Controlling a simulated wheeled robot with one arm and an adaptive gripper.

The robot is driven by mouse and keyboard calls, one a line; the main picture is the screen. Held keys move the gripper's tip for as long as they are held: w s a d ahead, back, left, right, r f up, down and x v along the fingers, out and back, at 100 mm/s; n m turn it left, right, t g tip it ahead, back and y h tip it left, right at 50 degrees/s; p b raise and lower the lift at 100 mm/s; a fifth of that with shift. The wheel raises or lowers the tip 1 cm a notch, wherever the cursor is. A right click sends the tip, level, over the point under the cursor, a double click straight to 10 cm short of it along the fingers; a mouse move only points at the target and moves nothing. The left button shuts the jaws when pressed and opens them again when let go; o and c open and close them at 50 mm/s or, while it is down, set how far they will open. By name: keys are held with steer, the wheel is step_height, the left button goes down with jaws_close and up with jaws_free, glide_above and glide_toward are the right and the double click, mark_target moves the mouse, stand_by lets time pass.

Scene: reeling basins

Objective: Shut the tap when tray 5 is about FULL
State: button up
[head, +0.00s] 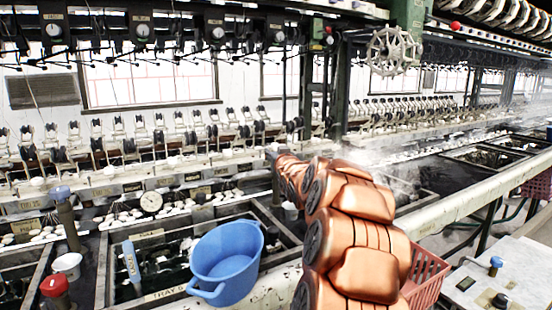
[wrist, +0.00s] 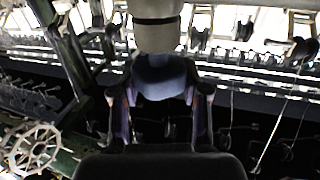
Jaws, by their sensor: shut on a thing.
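In the wrist view my gripper (wrist: 160,92) has its two fingers on either side of a dark blue tap knob (wrist: 160,74) and is shut on it. A pale cylindrical stem (wrist: 157,36) joins the knob. In the head view my copper arm reaches toward the basins and hides most of this spot. A tray label (head: 165,295) stands on the front rim, its number partly hidden by a blue tub. The tray (head: 103,270) behind it holds dark water with pale cocoons. A blue upright marker (head: 131,262) stands in it. I cannot tell the exact water level or which tray is 5.
The blue tub (head: 225,262) sits on the front rim. A blue-capped post (head: 62,205) and a red-capped post (head: 55,288) stand at left. A red crate (head: 425,272) is right of my arm. A handwheel (head: 393,52) hangs above.

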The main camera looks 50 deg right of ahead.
steer(key=shift+r, duration=0.1)
steer(key=o, duration=1.2)
steer(key=shift+c, duration=0.2)
steer(key=v, duration=1.2)
